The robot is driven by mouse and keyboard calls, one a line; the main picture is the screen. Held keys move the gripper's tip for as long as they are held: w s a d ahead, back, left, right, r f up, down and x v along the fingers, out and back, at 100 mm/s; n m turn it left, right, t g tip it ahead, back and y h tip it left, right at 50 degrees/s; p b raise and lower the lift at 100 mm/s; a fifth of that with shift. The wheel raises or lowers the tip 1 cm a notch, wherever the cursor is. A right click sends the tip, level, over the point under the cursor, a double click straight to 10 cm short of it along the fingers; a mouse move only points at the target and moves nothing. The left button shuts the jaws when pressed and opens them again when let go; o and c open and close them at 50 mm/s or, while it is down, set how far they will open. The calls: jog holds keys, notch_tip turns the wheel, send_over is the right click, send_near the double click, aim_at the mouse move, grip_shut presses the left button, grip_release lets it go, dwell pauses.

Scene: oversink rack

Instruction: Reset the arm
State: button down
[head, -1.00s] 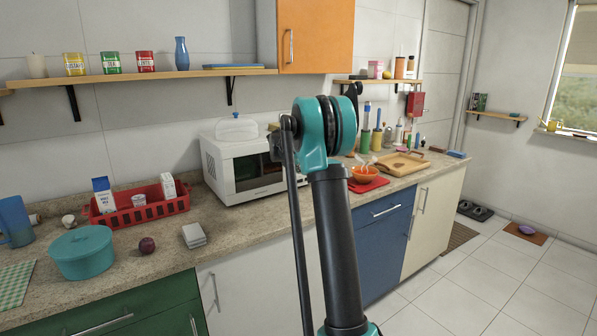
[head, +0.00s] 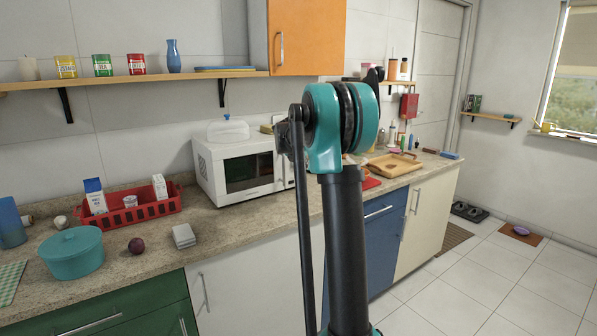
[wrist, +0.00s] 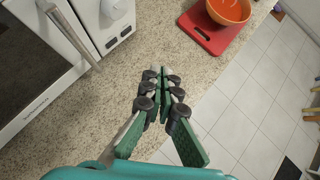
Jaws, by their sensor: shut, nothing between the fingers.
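My gripper (wrist: 162,74) shows in the wrist view with its green-padded fingers together and nothing between them. It hangs over the bare speckled worktop (wrist: 165,38). The white microwave (wrist: 45,60) is to its left and the red board with an orange bowl (wrist: 228,10) is up and to its right. In the head view my raised arm crosses the middle of the picture, and the gripper itself is hidden behind it.
A wooden tray (head: 393,164) lies farther right. A shelf (head: 150,77) and an orange cupboard (head: 310,35) hang above.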

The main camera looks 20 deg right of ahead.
jog(key=s+a+f+m+g+y, duration=0.1)
jog(key=s+a+f+m, duration=0.4)
jog(key=s, duration=1.1)
jog(key=s+a+f+m+g+y, duration=0.1)
jog(key=s+a+f+m, duration=0.4)
jog(key=s+f+m, duration=0.5)
jog(key=s+a+f+m+y, duration=0.3)
jog(key=s+m, duration=1)
jog(key=s, duration=0.9)
notch_tip(320, 180, down, 6)
jog(key=shift+s+a+r+g+y, duration=0.2)
jog(key=shift+a+g+y, duration=0.15)
jog(key=shift+a, duration=0.6)
